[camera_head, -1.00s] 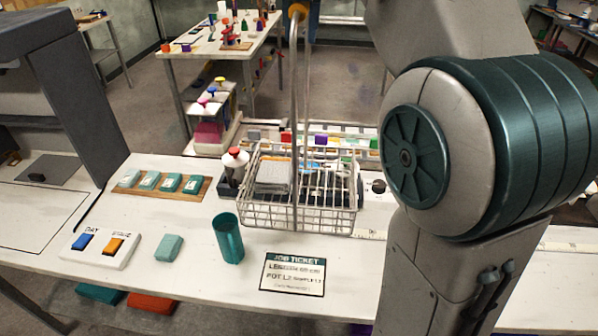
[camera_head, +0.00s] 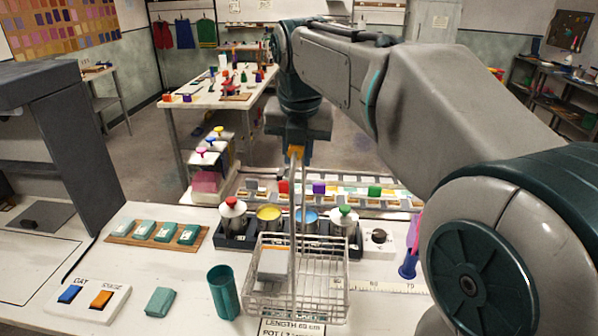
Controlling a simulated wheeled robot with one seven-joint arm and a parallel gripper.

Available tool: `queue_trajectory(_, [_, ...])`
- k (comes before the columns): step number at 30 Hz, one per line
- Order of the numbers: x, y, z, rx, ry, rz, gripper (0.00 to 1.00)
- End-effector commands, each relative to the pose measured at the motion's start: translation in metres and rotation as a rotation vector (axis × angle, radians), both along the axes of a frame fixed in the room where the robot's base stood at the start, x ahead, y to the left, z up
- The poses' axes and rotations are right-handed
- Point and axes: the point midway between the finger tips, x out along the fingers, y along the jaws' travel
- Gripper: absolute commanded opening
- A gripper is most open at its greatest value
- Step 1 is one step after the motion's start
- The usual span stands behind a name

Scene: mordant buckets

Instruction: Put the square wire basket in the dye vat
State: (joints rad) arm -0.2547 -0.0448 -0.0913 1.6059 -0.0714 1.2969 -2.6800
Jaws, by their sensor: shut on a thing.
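The square wire basket (camera_head: 335,288) is in the head view at the front middle of the bench, with its tall handle (camera_head: 297,215) upright. My gripper (camera_head: 296,153) is shut on the top of that handle. A grey block-like thing (camera_head: 271,262) shows through the wires, seemingly inside the basket. I cannot tell whether the basket floor touches the bench or hangs above it. Behind it, a dark rack holds a pot of yellow liquid (camera_head: 268,213), a pot of blue liquid (camera_head: 306,216) and two lidded pots (camera_head: 233,213). I cannot tell which vessel is the dye vat.
A green cup (camera_head: 223,292) stands close left of the basket. A job ticket (camera_head: 290,327) is partly hidden by the basket. A two-button box (camera_head: 92,303), a teal block (camera_head: 160,301) and a board of teal blocks (camera_head: 155,234) lie left. A ruler (camera_head: 375,284) lies right.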

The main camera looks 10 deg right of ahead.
Motion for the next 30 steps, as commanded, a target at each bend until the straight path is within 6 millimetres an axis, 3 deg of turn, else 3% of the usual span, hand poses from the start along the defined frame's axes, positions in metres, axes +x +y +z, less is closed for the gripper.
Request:
queue_trajectory(10, [0.0,0.0,-0.037,0.001,-0.002,-0.001,0.0])
queue_trajectory(22, [0.0,0.0,-0.044,0.001,-0.004,-0.001,0.0])
queue_trajectory(23, [0.0,0.0,-0.045,0.0,-0.001,0.0,0.28])
queue_trajectory(24, [0.0,0.0,-0.045,0.0,-0.001,0.0,0.4])
queue_trajectory(25, [0.0,0.0,-0.045,0.0,-0.001,0.0,0.45])
queue_trajectory(30, [0.0,0.0,-0.044,0.0,-0.001,0.0,0.45])
